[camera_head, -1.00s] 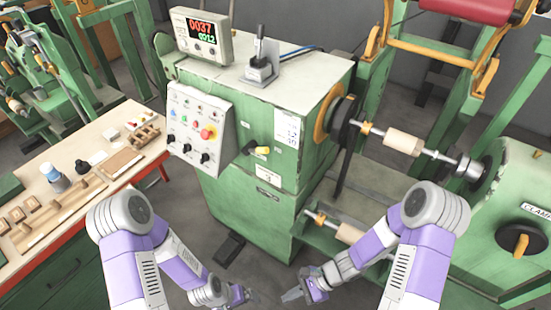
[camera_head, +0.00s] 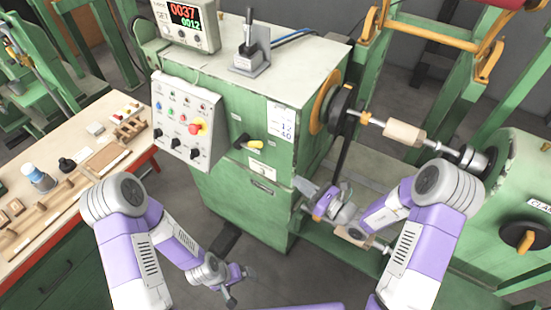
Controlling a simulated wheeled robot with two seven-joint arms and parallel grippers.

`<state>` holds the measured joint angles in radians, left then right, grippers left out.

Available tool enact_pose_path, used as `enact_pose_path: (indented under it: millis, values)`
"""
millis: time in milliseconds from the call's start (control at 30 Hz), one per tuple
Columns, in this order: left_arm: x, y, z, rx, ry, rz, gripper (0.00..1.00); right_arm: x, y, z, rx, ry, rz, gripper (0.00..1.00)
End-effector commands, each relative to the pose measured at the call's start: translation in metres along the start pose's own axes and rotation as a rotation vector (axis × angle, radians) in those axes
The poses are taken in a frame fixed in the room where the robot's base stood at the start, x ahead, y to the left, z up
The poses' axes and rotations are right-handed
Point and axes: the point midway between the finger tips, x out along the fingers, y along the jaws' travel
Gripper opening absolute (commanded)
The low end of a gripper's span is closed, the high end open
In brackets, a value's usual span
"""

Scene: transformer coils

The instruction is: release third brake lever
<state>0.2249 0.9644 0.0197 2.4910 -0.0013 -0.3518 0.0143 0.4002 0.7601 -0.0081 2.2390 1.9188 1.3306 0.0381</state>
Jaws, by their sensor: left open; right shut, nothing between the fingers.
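An upright lever with a black handle (camera_head: 249,28) stands in a grey bracket (camera_head: 250,60) on top of the green machine cabinet. A black lever with a yellow tip (camera_head: 250,143) sticks out of the cabinet's front. I cannot tell which of them is the third brake lever. My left gripper (camera_head: 240,286) is open and empty, low in front of the cabinet and well below both levers. My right gripper (camera_head: 304,187) is shut and empty, at the cabinet's lower right edge, right of and below the yellow-tipped lever. Its fingertips are small and hard to make out.
A control panel (camera_head: 186,122) with knobs and a red button is on the cabinet's left. The winding shaft with a wooden core (camera_head: 403,134) runs to the right. My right forearm covers part of the lower shaft. A workbench (camera_head: 100,190) with wooden parts stands left. Floor shows between.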

Motion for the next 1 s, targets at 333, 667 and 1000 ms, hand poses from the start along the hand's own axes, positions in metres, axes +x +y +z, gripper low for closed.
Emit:
enact_pose_path:
  millis: [333,667,1000]
  values:
    - [0.001,0.0,0.0,0.0,0.0,0.0,0.98,0.054,0.002,0.0,-0.001,-0.001,0.007,0.0]
    - [0.0,0.0,0.0,0.0,0.0,0.0,0.98,0.113,0.002,0.013,-0.002,-0.001,0.004,0.0]
    - [-0.002,0.001,0.0,0.0,0.0,0.0,0.98,0.128,0.001,0.028,0.0,0.001,0.002,0.0]
